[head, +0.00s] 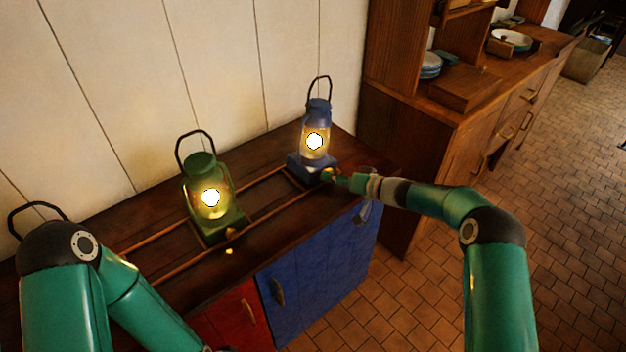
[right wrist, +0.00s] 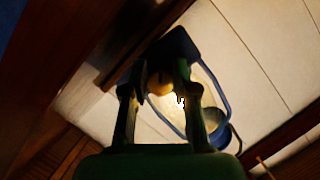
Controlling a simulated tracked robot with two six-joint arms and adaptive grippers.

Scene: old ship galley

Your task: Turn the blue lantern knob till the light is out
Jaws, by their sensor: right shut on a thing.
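The blue lantern (head: 318,112) stands upright at the right end of the dark wooden counter, its light glowing bright. Its small brass knob (head: 327,175) is low on its front and shows as a yellow round piece in the right wrist view (right wrist: 158,82). My right gripper (head: 333,177) reaches in from the right and is shut on this knob. In the right wrist view the two fingers (right wrist: 160,90) stand on either side of it. My left gripper is out of view; only the left arm shows at the lower left.
A lit green lantern (head: 207,187) with its own brass knob stands left of the blue one. A dark loop handle (head: 38,204) shows behind my left arm; what it belongs to is hidden. A low wooden rail (head: 155,240) runs along the counter. A wooden dresser (head: 425,115) stands at right.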

